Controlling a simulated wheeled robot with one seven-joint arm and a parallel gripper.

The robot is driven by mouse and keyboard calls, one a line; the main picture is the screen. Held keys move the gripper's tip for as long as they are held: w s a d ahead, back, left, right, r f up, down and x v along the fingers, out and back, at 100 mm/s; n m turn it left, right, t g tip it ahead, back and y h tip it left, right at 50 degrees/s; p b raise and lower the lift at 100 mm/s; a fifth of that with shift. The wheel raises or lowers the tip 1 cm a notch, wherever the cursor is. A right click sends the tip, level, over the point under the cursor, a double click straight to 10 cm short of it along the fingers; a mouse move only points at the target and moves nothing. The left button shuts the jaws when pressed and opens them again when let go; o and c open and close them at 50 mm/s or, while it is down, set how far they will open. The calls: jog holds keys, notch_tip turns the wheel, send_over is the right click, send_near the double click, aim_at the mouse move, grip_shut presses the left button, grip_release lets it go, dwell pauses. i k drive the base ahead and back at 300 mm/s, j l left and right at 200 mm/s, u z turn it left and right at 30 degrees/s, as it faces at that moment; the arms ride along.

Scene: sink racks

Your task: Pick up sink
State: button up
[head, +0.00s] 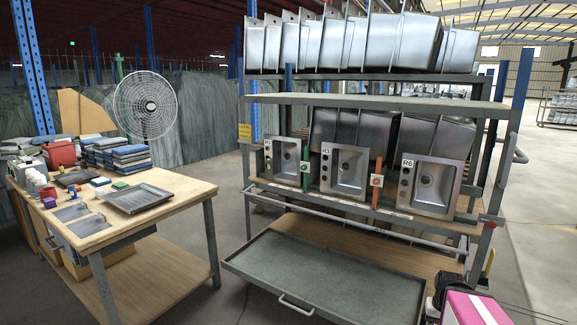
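The left sink (286,160) has a label too small to read surely. The middle sink (345,172) appears marked R3, and the right sink (432,186) R6. More deep steel sinks (400,131) stand behind them, partly hidden. A row of sinks (385,42) stands on the top shelf. I cannot make out my gripper in this view, and no sink is seen being held.
The rack (380,101) has a grey tray (330,275) jutting out low in front. Green and orange dividers stand between the sinks. A cluttered workbench (170,190) and a fan (145,105) are at left. A pink box (470,307) with black parts is at bottom right.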

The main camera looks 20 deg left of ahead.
aim_at(282, 169)
jog(key=i+j, duration=0.1)
jog(key=j, duration=0.8)
jog(key=i+j+u, duration=0.1)
jog(key=j, duration=0.35)
jog(key=i+j, duration=0.1)
jog(key=j, duration=0.35)
jog(key=i+j, duration=0.1)
jog(key=j, duration=0.35)
